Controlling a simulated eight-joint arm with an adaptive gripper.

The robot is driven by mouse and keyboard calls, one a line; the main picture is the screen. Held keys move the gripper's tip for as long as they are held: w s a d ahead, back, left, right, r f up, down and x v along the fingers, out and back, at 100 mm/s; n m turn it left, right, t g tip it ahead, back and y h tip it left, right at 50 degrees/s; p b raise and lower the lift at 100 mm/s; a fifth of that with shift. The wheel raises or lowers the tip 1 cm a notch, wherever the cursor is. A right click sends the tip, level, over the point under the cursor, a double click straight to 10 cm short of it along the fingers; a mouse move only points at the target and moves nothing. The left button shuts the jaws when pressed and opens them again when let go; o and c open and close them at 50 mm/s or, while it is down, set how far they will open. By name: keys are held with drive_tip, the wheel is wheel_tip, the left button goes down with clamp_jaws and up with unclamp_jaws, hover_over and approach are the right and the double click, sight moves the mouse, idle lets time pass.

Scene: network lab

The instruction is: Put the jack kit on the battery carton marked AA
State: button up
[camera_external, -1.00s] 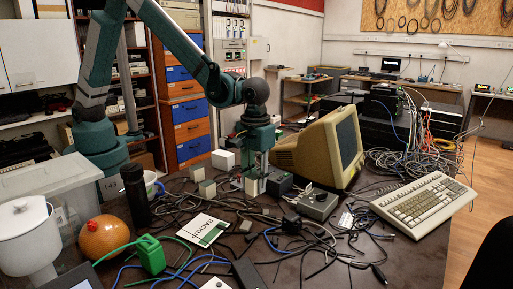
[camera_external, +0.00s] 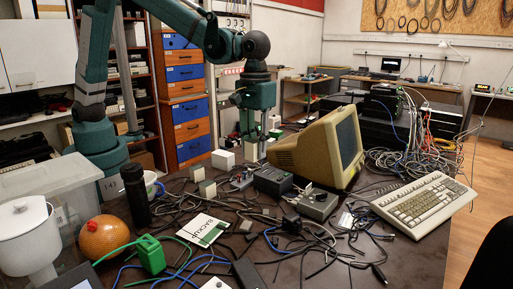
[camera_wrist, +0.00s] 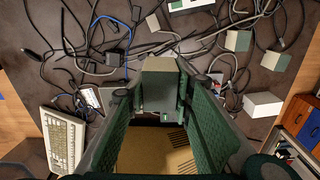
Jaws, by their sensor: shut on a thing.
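My gripper (camera_external: 251,153) is shut on a small grey-white box (camera_external: 252,151), held in the air beside the beige monitor. In the wrist view the held box (camera_wrist: 158,85) sits between the two green fingers (camera_wrist: 158,100). No label on it can be read, so I cannot confirm that it is the jack kit. Several similar pale boxes stand on the table to the left of the gripper: a larger white one (camera_external: 223,160), a small one (camera_external: 197,173) and another small one (camera_external: 208,189). I cannot read an AA mark on any of them.
The beige monitor (camera_external: 310,150) stands close to the right of my gripper. A dark power box (camera_external: 272,181) and a grey switch box (camera_external: 317,204) lie in front. Loose cables (camera_external: 300,245) cover much of the table. A keyboard (camera_external: 424,203) lies at the right.

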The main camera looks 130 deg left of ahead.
drive_tip(key=shift+r, duration=0.75)
drive_tip(key=s+a+p, duration=0.2)
drive_tip(key=s+a, duration=0.4)
drive_tip(key=a, duration=0.7)
drive_tip(key=s+a+p, duration=0.2)
drive_tip(key=s+a, duration=0.3)
drive_tip(key=a, duration=0.8)
drive_tip(key=s+a+p, duration=0.4)
drive_tip(key=s+a, duration=1.5)
drive_tip(key=a, duration=0.1)
drive_tip(key=shift+n, duration=0.3)
drive_tip(key=shift+f, duration=2.6)
drive_tip(key=shift+f+b, duration=0.45)
drive_tip(key=shift+f, duration=2.65)
drive_tip(key=shift+f, duration=0.15)
